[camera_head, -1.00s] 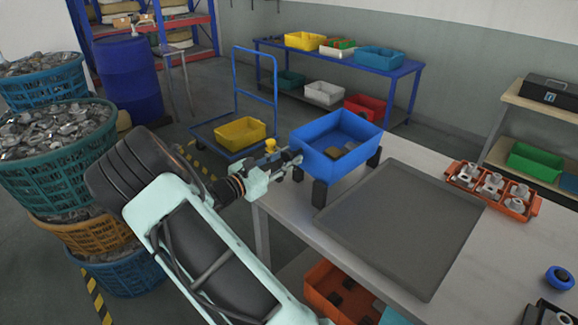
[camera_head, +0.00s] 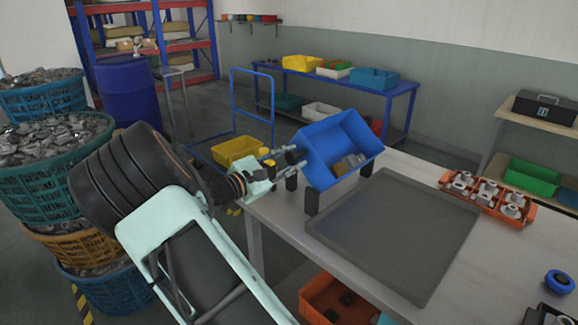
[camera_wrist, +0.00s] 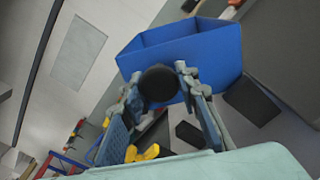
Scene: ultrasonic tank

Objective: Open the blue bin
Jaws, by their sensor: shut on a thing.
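The blue bin (camera_head: 322,146) stands on black supports at the table's left edge, tilted so its open side faces right and toward the camera. Some grey and tan pieces lie low inside it. My gripper (camera_head: 289,161) is at the bin's left side, shut on a round black knob (camera_head: 292,154) there. In the wrist view the black knob (camera_wrist: 159,83) sits between the fingers (camera_wrist: 160,98), with the blue bin (camera_wrist: 200,50) just beyond. The knob's join to the bin is hidden.
A grey mat (camera_head: 390,230) lies on the table right of the bin. An orange tray of metal parts (camera_head: 488,195) is at the right. Baskets of scrap (camera_head: 45,170) stand left. A yellow bin (camera_head: 238,151) sits behind my gripper.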

